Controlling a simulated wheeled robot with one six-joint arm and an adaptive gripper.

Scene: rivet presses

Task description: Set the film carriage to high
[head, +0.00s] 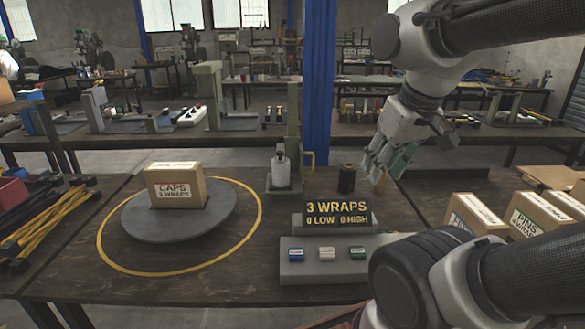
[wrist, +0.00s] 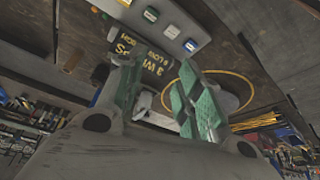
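The film carriage (head: 280,171), which holds a white roll, sits low on the grey-green mast (head: 293,128) behind the turntable. A yellow handle (head: 308,160) sticks out on its right side. My gripper (head: 388,166) is open and empty, fingers pointing down, to the right of the mast and apart from it. In the wrist view my gripper (wrist: 160,105) has its green-padded fingers spread, and a white part, likely the roll, shows between them. The display (head: 337,212) reads "3 WRAPS, 0 LOW 0 HIGH".
A box labelled CAPS (head: 176,187) stands on the round turntable (head: 140,220) inside a yellow ring. A panel (head: 325,268) with blue, white and green buttons is in front. A dark spool (head: 346,179) stands between mast and gripper. Boxes (head: 540,215) stand at right.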

